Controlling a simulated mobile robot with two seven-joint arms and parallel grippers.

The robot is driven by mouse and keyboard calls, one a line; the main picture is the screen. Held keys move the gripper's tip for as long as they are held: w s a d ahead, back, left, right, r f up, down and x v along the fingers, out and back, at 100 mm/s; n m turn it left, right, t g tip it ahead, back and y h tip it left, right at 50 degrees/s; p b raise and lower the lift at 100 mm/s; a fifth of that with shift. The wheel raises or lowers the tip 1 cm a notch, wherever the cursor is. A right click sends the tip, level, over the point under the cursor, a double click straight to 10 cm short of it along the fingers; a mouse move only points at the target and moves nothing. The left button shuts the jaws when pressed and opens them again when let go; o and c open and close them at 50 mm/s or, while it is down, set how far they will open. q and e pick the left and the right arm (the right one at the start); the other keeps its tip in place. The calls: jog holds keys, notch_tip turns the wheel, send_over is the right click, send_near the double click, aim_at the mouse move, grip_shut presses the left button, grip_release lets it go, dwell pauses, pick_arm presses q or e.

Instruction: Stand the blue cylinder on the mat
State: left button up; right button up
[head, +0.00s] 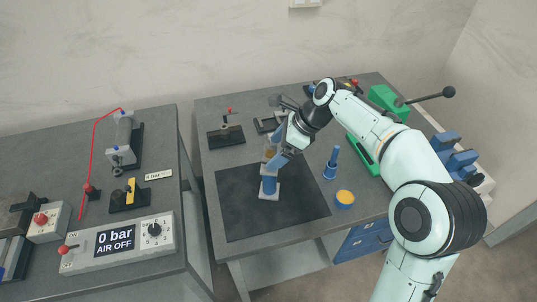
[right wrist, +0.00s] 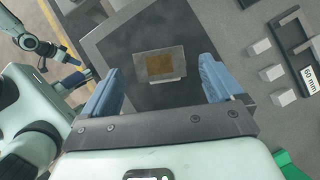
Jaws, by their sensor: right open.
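A green device (head: 364,153) is behind my right arm. A frame marked 60 mm (right wrist: 301,45) and small grey blocks (right wrist: 271,73) lie beyond the mat.

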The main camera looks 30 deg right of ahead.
jog(key=p+v, duration=0.1)
jog(key=v, duration=0.5)
jog(key=shift+s+d+r, duration=0.15)
jog(key=shift+r, duration=0.2)
